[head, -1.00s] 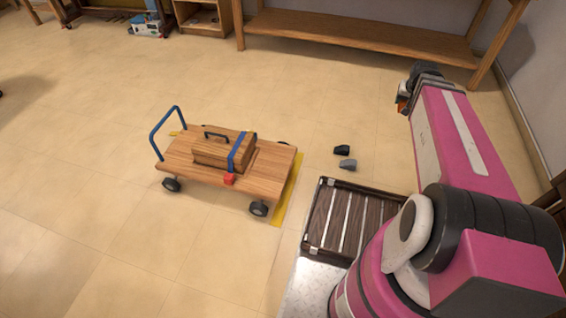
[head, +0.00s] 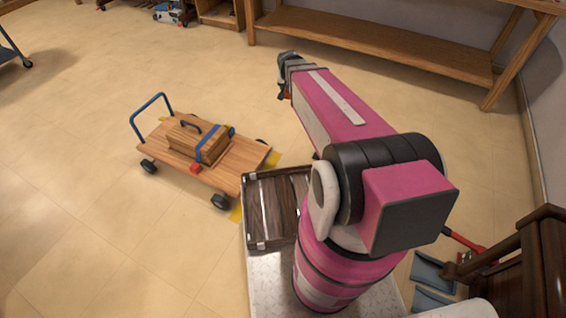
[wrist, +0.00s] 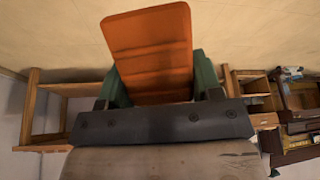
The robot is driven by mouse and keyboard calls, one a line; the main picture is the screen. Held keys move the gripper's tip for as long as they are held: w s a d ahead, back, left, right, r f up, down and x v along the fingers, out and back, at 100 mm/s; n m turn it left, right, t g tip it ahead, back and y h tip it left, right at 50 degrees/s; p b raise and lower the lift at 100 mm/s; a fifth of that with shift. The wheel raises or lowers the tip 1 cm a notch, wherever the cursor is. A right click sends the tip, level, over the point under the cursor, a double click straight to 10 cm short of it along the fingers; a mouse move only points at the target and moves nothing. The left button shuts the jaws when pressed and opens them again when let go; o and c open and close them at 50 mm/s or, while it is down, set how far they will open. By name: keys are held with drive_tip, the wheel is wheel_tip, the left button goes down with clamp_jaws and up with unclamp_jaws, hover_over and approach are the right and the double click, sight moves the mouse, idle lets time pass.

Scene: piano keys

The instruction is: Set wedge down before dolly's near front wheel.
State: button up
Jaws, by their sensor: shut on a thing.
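My gripper (head: 286,78) is up at the end of my raised arm, beyond and to the right of the dolly. It is shut on an orange wedge (wrist: 150,52), which shows ridged between the green fingers in the wrist view. Only a sliver of orange shows in the head view. The dolly (head: 225,175) is a wooden platform with a blue handle at its left end. Its near wheel at the end away from the handle (head: 220,202) stands on the floor by yellow tape. The wedge is well apart from that wheel.
A wooden case (head: 190,140) with a blue strap sits on the dolly. A slatted dark crate (head: 270,195) is on my base, close to the dolly's right end. A wooden bench (head: 380,45) stands at the back. The floor left of and before the dolly is clear.

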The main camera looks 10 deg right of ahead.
drive_tip(key=w+f+m+g, duration=0.1)
drive_tip(key=f+m, duration=0.6)
drive_tip(key=f, duration=1)
drive_tip(key=w+f+m+g+h, duration=0.1)
drive_tip(key=f+m+g, duration=0.2)
drive_tip(key=f, duration=1.4)
drive_tip(key=w+f+m+g+h, duration=0.1)
drive_tip(key=w+f+m+g, duration=0.1)
drive_tip(key=f+m, duration=0.9)
wheel_tip(320, 180, down, 7)
drive_tip(key=shift+a+r+g, duration=0.1)
drive_tip(key=shift+r+g, duration=0.05)
drive_tip(key=shift+g, duration=0.35)
drive_tip(key=shift+f, duration=0.65)
drive_tip(key=o, duration=1.1)
